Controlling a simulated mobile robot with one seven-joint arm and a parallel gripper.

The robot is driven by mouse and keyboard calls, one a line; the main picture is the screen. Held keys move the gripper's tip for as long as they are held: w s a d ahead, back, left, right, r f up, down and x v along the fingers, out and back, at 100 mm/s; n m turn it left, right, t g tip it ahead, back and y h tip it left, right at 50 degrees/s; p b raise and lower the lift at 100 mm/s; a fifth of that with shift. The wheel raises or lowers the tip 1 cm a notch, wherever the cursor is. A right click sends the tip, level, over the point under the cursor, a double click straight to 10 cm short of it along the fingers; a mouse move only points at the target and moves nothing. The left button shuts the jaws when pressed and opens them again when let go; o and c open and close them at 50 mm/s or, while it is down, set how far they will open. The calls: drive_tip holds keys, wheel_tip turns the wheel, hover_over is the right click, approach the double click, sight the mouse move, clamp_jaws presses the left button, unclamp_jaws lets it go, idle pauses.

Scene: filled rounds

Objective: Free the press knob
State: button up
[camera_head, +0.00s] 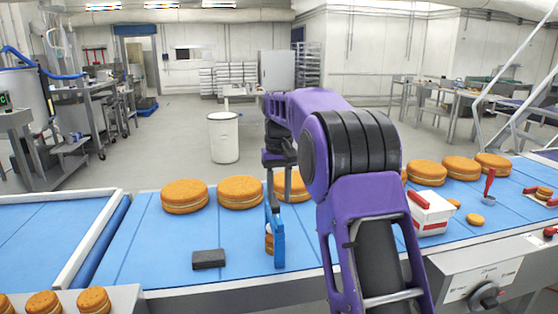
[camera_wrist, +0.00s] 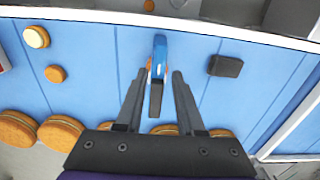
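A slim blue press (camera_head: 277,238) stands upright on the blue conveyor, with an orange-brown round partly visible at its side. It also shows in the wrist view (camera_wrist: 160,47), with a dark bar-like part (camera_wrist: 155,100) reaching toward me; I take this for its knob or handle. My gripper (camera_wrist: 157,76) points at the press, its two dark fingers spread on either side of the dark part with blue belt visible in both gaps. In the head view my gripper (camera_head: 279,190) is directly above the press. Whether a finger touches the press is hard to see.
A black block (camera_head: 208,259) lies left of the press. Large filled rounds (camera_head: 184,196) line the far belt edge. A white box (camera_head: 431,213) with a red bar, a red-handled tool (camera_head: 489,186) and small discs (camera_head: 475,219) are right of my arm. Belt left of the block is clear.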

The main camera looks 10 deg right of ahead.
sight(279, 219)
wheel_tip(279, 219, up, 11)
idle(0.4)
drive_tip(key=shift+r, duration=0.1)
